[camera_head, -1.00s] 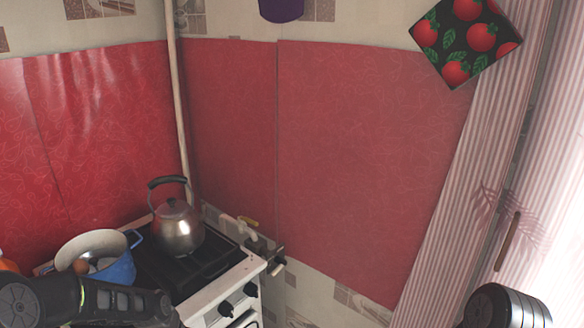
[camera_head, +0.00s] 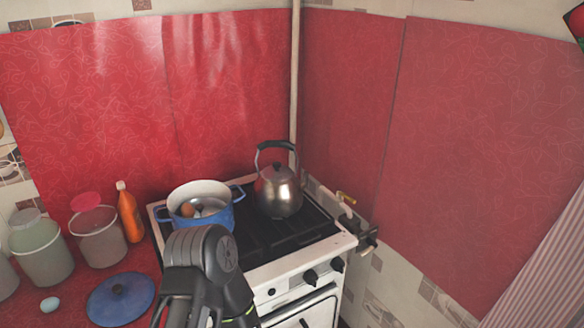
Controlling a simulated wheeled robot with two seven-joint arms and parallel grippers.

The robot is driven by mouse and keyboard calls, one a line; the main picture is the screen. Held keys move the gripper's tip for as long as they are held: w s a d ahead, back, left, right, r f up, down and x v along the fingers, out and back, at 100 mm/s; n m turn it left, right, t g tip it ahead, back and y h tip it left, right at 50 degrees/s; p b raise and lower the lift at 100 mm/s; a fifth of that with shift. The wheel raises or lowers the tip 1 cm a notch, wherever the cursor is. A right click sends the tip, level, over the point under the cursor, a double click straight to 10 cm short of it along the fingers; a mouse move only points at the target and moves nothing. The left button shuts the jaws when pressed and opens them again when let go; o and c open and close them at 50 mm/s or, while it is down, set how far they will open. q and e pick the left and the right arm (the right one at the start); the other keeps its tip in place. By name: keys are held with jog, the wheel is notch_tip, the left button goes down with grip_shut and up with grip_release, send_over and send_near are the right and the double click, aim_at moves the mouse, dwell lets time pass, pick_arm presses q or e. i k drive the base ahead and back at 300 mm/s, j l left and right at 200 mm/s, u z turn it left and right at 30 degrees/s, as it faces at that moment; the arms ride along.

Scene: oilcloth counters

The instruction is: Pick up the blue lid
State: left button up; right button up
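The blue lid (camera_head: 112,306) lies flat on the red oilcloth counter at the lower left, with a dark knob on top. My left arm comes up from the bottom edge, just right of the lid. The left gripper is only partly visible low in the picture (camera_head: 180,312), and its fingertips cannot be made out. It appears apart from the lid. My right gripper is not in view. A blue pot (camera_head: 222,213) without a lid stands on the stove, with roundish food inside.
A metal kettle (camera_head: 279,195) stands on the white stove (camera_head: 300,263) behind my arm. An orange bottle (camera_head: 130,215), canisters (camera_head: 97,238) (camera_head: 42,252) and a pale blue egg-like object (camera_head: 49,305) are on the counter (camera_head: 80,283) around the lid. Red walls close off the back.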

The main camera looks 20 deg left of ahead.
aim_at(120, 299)
jog(key=u, duration=2)
jog(key=i+z, duration=0.15)
jog(key=z, duration=0.3)
jog(key=i+z, duration=0.2)
jog(key=z, duration=0.3)
